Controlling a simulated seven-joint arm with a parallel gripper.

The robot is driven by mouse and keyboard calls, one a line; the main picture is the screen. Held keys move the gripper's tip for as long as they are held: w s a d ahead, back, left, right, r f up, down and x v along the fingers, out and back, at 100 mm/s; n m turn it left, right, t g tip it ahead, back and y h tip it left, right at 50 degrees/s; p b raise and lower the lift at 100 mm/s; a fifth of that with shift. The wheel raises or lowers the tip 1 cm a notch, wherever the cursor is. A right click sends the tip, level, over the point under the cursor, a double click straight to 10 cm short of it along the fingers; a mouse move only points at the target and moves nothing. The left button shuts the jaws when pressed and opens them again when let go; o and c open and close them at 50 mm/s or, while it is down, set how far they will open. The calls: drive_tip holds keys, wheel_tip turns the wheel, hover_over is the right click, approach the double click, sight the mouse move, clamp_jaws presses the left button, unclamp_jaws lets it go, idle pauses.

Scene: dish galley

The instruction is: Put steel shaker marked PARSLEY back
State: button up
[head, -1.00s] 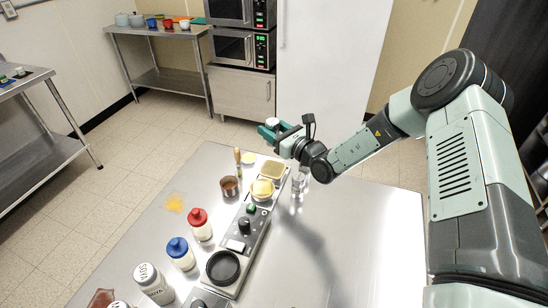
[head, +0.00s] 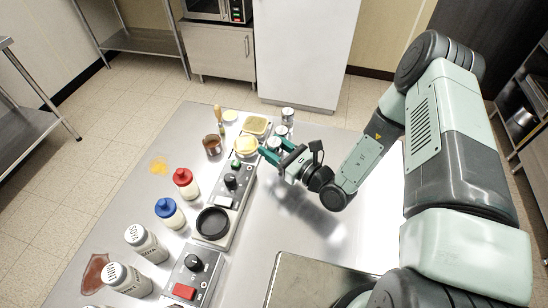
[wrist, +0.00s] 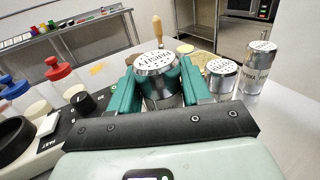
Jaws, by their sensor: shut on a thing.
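The steel shaker (wrist: 158,75) in my gripper has a perforated top with lettering that appears to read PARSLEY, upside down in the wrist view. My gripper (head: 272,150) is shut on it, with a green finger on each side. In the head view the held shaker (head: 274,143) is small and partly hidden by the fingers. It is near the far end of the steel table (head: 330,135), beside other steel shakers. I cannot tell whether its base touches the table.
A short steel shaker (wrist: 221,76) and a taller one (wrist: 259,66) stand just right of the held one. Red-capped (head: 184,180) and blue-capped bottles (head: 168,212) stand farther left.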

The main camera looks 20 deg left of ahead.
drive_tip(key=shift+f, duration=2)
drive_tip(key=shift+f, duration=0.1)
drive_tip(key=o, duration=1.1)
